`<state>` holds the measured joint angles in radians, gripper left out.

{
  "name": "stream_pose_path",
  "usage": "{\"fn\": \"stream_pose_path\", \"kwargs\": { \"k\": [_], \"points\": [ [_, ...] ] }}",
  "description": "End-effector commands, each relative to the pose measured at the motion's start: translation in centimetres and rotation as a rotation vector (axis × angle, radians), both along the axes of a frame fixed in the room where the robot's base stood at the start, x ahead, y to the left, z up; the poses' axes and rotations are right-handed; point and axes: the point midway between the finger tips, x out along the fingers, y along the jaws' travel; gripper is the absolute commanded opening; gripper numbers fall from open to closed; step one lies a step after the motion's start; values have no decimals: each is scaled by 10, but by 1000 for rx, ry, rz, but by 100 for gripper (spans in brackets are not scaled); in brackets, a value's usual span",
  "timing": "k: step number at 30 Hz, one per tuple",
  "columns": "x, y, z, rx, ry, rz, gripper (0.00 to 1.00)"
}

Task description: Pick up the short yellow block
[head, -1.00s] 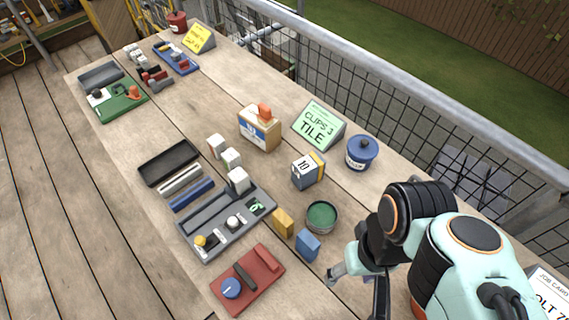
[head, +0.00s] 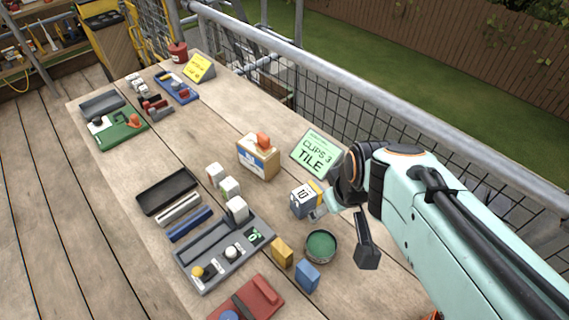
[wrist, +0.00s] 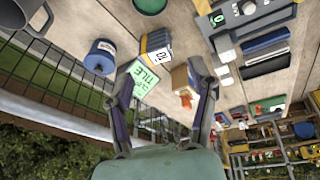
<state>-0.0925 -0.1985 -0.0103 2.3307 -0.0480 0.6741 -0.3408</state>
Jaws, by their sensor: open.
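The short yellow block (head: 281,252) stands on the wooden table in the head view, between the grey tray and the round green-topped tin. A blue block (head: 307,275) stands close in front of it to the right. At the top edge of the wrist view, a cut-off yellow shape (wrist: 203,6) looks like the same yellow block. My gripper (head: 342,230) is above the table, right of the tin and away from the yellow block. Its two fingers are spread, with nothing between them; the wrist view also shows the open gripper (wrist: 165,64).
The green-topped tin (head: 321,246) lies between my gripper and the yellow block. A box marked 10 (head: 305,200) is close to one finger. The grey tray (head: 208,273) and red tray (head: 262,300) lie left and in front. A railing (head: 330,88) runs behind the table.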

Motion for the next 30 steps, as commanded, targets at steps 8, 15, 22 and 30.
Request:
{"fn": "stream_pose_path", "kwargs": {
  "k": [8, 15, 22, 30],
  "points": [
    [52, 60, -106, -77, 147, 228, 58],
    [24, 81, -167, -119, 313, 314, 58],
    [20, 84, -197, -122, 322, 325, 58],
    [21, 84, -231, -122, 318, 324, 58]
  ]
}}
